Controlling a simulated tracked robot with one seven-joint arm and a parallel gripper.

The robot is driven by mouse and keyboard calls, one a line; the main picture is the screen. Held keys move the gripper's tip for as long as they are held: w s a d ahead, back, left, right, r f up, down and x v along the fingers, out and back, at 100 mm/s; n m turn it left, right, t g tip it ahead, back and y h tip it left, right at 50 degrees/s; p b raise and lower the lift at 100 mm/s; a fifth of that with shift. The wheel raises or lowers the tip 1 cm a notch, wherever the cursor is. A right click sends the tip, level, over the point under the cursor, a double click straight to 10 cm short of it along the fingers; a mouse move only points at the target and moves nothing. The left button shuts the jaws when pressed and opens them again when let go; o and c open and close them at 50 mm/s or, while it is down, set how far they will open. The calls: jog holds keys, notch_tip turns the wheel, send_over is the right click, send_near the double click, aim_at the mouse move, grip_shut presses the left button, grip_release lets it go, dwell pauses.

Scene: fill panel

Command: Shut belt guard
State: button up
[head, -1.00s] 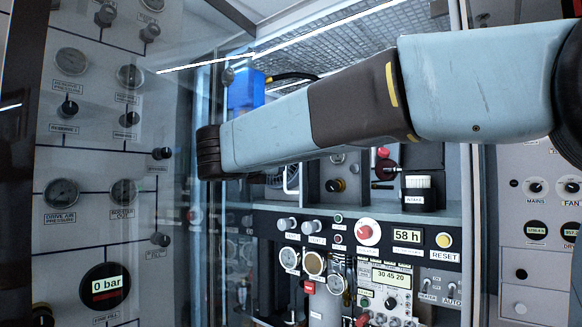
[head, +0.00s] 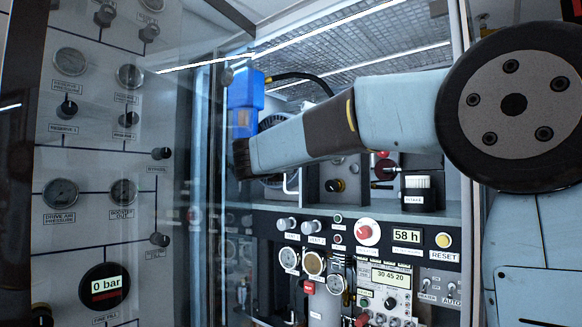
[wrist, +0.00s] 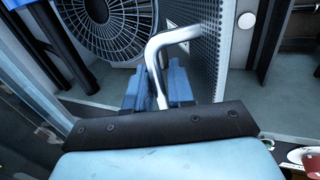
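The belt guard is a perforated grey panel (wrist: 207,58) with a bent silver handle (wrist: 160,72). In the wrist view it stands nearly edge-on, swung out beside a round black fan grille (wrist: 105,25). In the head view, a pale bent handle (head: 290,182) shows below the fan (head: 272,125). My gripper (wrist: 158,88) has blue fingers on either side of the handle's free stretch. The fingers look apart, with the handle between them; contact is not clear. In the head view my arm's links hide the fingers.
A control panel (head: 375,235) with gauges and knobs lies below the bay. A glass door (head: 200,250) stands at the left.

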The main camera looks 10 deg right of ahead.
jog(key=shift+w+d, duration=0.2)
jog(key=shift+w, duration=0.25)
grip_shut()
